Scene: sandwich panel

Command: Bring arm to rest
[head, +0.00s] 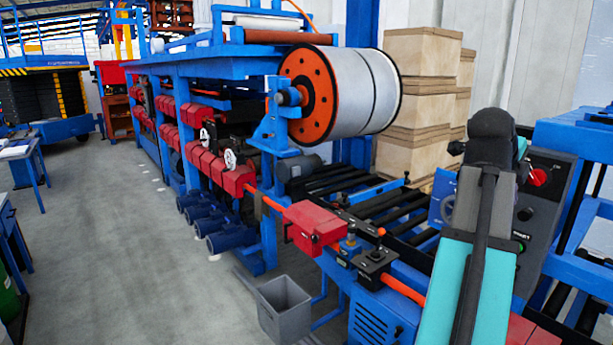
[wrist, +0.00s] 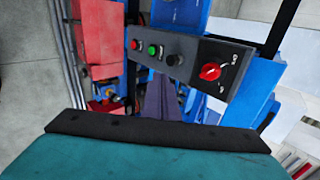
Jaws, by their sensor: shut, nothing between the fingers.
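My arm rises at the lower right of the head view, with teal link covers and a dark joint at its top. The gripper end is hidden behind the arm there. In the wrist view, my gripper (wrist: 163,88) shows as two dark grey fingers together, shut and empty. They point toward a grey control panel (wrist: 188,62) with a red button, a green button, a black knob and a red rotary switch (wrist: 210,71). The panel (head: 548,205) also shows right beside my arm in the head view. I cannot tell the gap between fingers and panel.
A blue machine frame with rollers (head: 360,195) stands close to my arm. A large roll (head: 352,92) with an orange end disc hangs above it. A grey bin (head: 284,310) sits on the floor. Wooden crates (head: 420,52) are stacked behind.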

